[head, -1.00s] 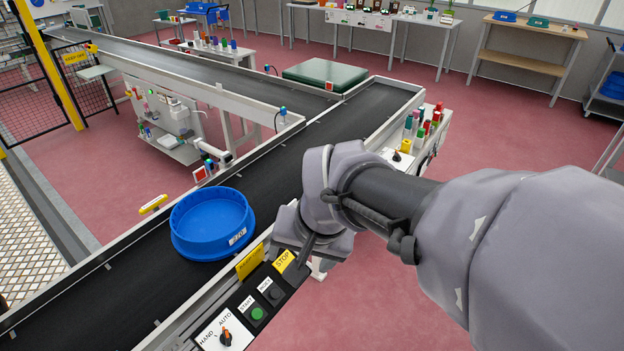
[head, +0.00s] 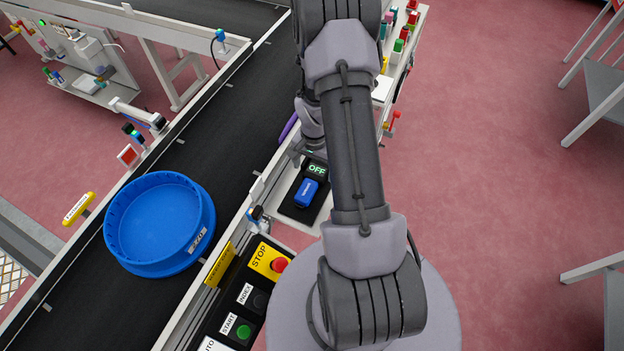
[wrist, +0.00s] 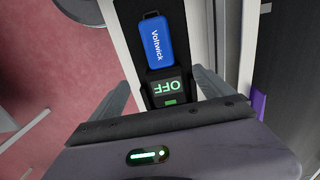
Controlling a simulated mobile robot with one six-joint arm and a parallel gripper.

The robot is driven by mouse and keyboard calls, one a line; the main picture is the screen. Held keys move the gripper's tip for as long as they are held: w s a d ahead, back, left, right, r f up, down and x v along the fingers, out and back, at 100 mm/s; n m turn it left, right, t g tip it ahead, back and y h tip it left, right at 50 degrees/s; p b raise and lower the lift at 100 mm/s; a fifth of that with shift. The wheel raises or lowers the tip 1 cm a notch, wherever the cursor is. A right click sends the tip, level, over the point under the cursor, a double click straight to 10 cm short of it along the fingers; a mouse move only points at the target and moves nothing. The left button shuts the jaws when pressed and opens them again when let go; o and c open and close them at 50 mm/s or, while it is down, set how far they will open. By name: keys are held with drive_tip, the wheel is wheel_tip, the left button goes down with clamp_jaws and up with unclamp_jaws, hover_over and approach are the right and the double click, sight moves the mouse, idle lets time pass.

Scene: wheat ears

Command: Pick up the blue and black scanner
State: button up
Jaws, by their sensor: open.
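A small blue block (wrist: 158,44) lettered "Voltwick" lies on a black base (wrist: 125,20) with a lit "OFF" display in the wrist view. In the head view the blue block (head: 306,192) sits on this black base (head: 300,213) beside the conveyor. It is the blue and black item in sight; I cannot tell for sure that it is the scanner. My gripper (wrist: 160,80) is open and empty, its fingers spread to either side of the display. The blue block lies beyond the fingertips, apart from them. In the head view my arm hides most of the gripper.
A round blue tray (head: 112,243) sits on the black conveyor (head: 205,125). A control panel (head: 243,297) with a red STOP button stands at the conveyor's near side. A purple item (head: 288,127) is partly visible beside my wrist.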

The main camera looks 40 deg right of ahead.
sight(313, 176)
drive_tip(key=f+b, duration=0.1)
drive_tip(key=f, duration=0.1)
drive_tip(key=f+b, duration=0.1)
drive_tip(key=f, duration=0.1)
drive_tip(key=w+f, duration=0.1)
drive_tip(key=f, duration=0.1)
drive_tip(key=shift+d+f+b, duration=0.3)
drive_tip(key=shift+f+b, duration=0.05)
drive_tip(key=shift+b, duration=0.05)
drive_tip(key=shift+r, duration=0.15)
drive_tip(key=shift+c, duration=0.6)
drive_tip(key=c, duration=1.6)
drive_tip(key=shift+r+p, duration=1.2)
drive_tip(key=shift+r, duration=0.75)
drive_tip(key=shift+c, duration=0.2)
drive_tip(key=s+a+p, duration=0.1)
drive_tip(key=s+a, duration=0.3)
drive_tip(key=s, duration=0.3)
drive_tip(key=s+a+r+p, duration=0.1)
drive_tip(key=s+a, duration=0.3)
drive_tip(key=s, duration=0.3)
